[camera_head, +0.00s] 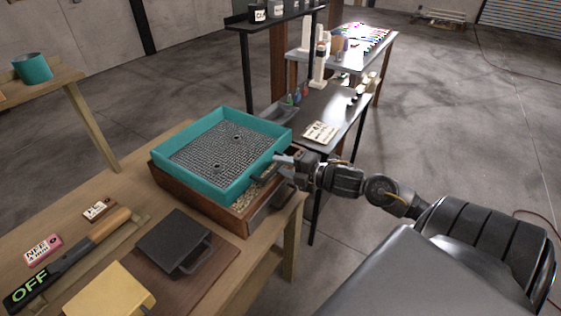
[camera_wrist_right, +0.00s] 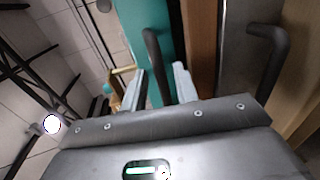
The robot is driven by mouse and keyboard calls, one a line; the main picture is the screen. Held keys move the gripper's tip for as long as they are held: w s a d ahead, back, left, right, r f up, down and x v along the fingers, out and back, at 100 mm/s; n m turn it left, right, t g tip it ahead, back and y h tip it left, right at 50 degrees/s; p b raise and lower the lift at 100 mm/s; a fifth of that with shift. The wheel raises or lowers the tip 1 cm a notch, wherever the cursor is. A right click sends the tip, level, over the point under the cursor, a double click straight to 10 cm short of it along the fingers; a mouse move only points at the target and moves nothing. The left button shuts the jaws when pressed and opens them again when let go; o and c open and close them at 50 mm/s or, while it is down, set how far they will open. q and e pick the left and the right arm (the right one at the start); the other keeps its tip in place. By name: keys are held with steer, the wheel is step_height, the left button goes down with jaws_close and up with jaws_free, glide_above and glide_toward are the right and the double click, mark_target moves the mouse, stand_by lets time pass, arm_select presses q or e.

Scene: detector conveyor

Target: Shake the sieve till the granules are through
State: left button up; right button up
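The sieve (camera_head: 200,188) has a teal frame and a grey mesh floor, with two small dark pieces on the mesh. It sits tilted or shifted on a brown wooden box (camera_head: 205,208); pale granules (camera_head: 243,200) show in the box at its front right corner. My right gripper (camera_head: 280,165) is at the sieve's right side. In the right wrist view its two fingers (camera_wrist_right: 160,85) stand apart on either side of the sieve's dark handle (camera_wrist_right: 152,50), with gaps visible. The teal frame (camera_wrist_right: 170,20) is just beyond. My left gripper is not in view.
On the wooden bench lie a dark lidded block with a handle (camera_head: 175,243), a yellow block (camera_head: 110,292), an OFF sign bar (camera_head: 60,268) and small labelled blocks (camera_head: 42,249). A dark shelf frame (camera_head: 247,70) and a side table (camera_head: 345,112) stand behind.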

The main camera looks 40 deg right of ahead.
steer(key=shift+x, duration=1)
steer(key=shift+s, duration=0.1)
steer(key=shift+c, duration=0.4)
jaws_close()
